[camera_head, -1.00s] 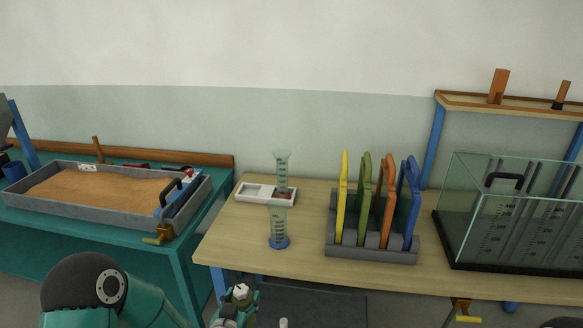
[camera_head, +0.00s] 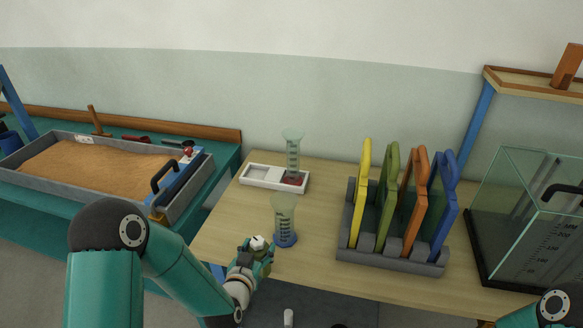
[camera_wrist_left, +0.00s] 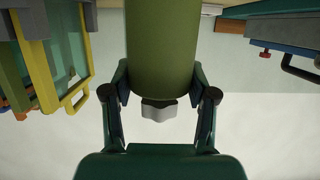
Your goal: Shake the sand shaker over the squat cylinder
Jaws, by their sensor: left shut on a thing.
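My left gripper (camera_head: 250,262) is shut on the green sand shaker (camera_head: 266,258), whose pale top points up. They are at the table's front edge, just left of and in front of the squat cylinder (camera_head: 285,213), a clear graduated vessel with a flared rim and blue foot, standing upright. The shaker is not over its mouth. In the left wrist view, the olive-green shaker body (camera_wrist_left: 160,45) sits between both fingers, with a grey knob at one end. My right gripper is out of view; only part of that arm shows at bottom right.
A slimmer graduated cylinder (camera_head: 293,157) stands behind, at the white tray (camera_head: 262,177). To the right are a grey rack (camera_head: 392,258) of coloured frames and a glass tank (camera_head: 525,220). A sand tray (camera_head: 60,192) is on the teal bench at left.

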